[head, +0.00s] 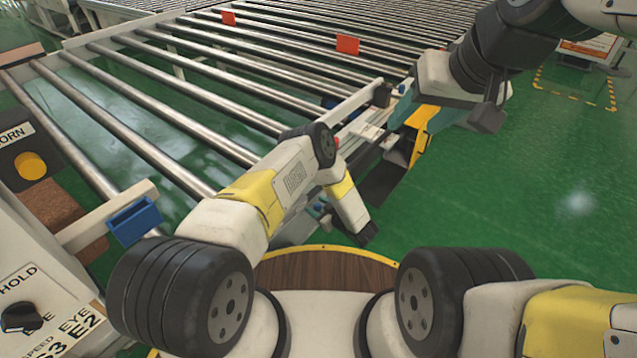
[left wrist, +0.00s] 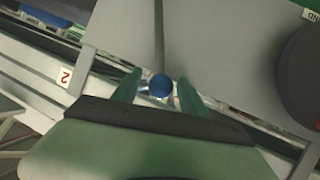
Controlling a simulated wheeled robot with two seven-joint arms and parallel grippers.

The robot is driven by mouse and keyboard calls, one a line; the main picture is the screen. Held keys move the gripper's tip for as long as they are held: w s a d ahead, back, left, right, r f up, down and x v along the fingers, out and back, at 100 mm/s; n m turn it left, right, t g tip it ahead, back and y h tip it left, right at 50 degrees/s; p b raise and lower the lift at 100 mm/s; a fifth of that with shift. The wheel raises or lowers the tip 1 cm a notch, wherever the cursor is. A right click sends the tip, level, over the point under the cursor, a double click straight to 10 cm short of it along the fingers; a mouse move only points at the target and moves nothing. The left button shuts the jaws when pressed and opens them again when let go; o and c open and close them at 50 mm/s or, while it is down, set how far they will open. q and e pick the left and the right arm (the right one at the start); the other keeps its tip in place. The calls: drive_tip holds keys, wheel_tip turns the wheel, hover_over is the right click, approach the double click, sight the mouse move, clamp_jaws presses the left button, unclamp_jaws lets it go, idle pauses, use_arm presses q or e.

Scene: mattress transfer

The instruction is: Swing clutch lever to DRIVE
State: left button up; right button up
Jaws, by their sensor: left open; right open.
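The clutch lever shows in the left wrist view as a thin rod (left wrist: 158,40) ending in a blue ball knob (left wrist: 160,86). My left gripper (left wrist: 158,88) is open, with one finger on each side of the knob; gaps seem to show beside it, and contact cannot be told. No DRIVE mark is readable. In the head view my left gripper (head: 320,208) is low in the middle beside the conveyor's end, mostly hidden by my own wrist, and the lever cannot be made out. My right gripper (head: 402,115) is open, further right near the conveyor's corner, partly hidden by its wrist.
A roller conveyor (head: 150,95) with two red tabs (head: 348,44) fills the upper left. A control panel with a HOLD knob (head: 22,317) stands at lower left. In the left wrist view a dark round part (left wrist: 302,75) is at right.

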use_arm(q)
drive_tip(key=shift+c, duration=0.4)
clamp_jaws()
idle(0.9)
